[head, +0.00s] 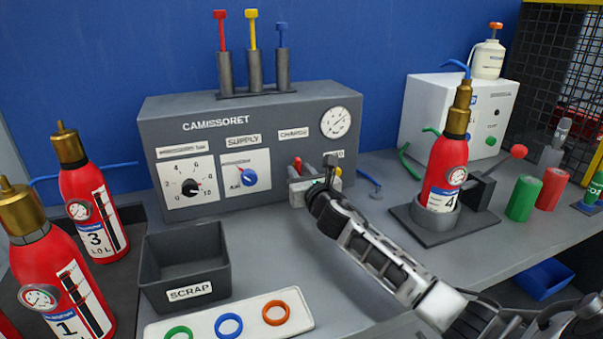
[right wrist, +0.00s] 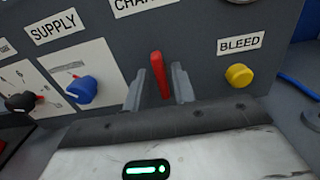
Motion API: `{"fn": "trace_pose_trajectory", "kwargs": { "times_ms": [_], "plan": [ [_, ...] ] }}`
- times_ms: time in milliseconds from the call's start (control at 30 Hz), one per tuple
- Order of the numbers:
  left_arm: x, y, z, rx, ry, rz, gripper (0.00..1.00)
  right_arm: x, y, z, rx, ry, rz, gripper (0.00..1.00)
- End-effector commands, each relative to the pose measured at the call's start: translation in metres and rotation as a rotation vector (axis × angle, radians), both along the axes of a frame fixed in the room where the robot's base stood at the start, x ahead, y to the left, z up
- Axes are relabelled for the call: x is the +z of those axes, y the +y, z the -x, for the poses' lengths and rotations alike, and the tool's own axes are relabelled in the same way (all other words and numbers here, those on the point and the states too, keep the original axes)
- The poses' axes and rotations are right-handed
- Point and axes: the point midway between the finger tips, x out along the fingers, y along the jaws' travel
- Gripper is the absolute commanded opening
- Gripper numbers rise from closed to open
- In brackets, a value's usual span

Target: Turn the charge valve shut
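The charge valve is a red lever (right wrist: 160,76) on the grey panel below the CHARGE label, standing roughly upright in the right wrist view. In the head view its red tip (head: 297,164) shows just above my right gripper (head: 312,184). In the right wrist view the two grey fingers of my right gripper (right wrist: 158,90) stand on either side of the lever, with a narrow gap visible on each side. The lever's base is partly hidden. My left gripper is in neither view.
The blue supply knob (right wrist: 82,89) is left of the lever, and the yellow bleed button (right wrist: 239,76) is right. A scrap bin (head: 186,265) and ring tray (head: 230,318) are in front. Extinguisher 4 (head: 446,165) stands in a holder at right. Extinguishers 1 and 3 are at left.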

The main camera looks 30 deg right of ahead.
Motion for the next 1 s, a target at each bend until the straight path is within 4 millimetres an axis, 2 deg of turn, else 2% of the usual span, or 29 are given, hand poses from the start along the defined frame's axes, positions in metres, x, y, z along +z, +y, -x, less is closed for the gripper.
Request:
{"fn": "trace_pose_trajectory", "kwargs": {
  "times_ms": [33,67,100,533,767,1000],
  "plan": [
    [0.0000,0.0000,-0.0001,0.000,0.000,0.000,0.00,-0.0001,0.0000,0.0001,0.000,0.000,0.000,0.10],
    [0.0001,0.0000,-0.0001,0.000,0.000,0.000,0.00,-0.0001,-0.0001,0.0002,0.000,0.000,0.000,0.02],
    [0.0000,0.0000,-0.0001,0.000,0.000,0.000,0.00,-0.0001,-0.0001,0.0002,0.000,0.000,0.000,0.00],
    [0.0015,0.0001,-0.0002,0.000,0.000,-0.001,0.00,0.0000,-0.0003,0.0005,0.000,-0.014,-0.056,0.00],
    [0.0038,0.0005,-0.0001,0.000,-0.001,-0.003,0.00,-0.0002,-0.0012,0.0008,0.000,-0.048,-0.203,0.00],
    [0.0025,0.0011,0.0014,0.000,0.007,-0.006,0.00,-0.0012,-0.0023,0.0013,-0.001,-0.099,-0.422,0.00]
  ]
}}
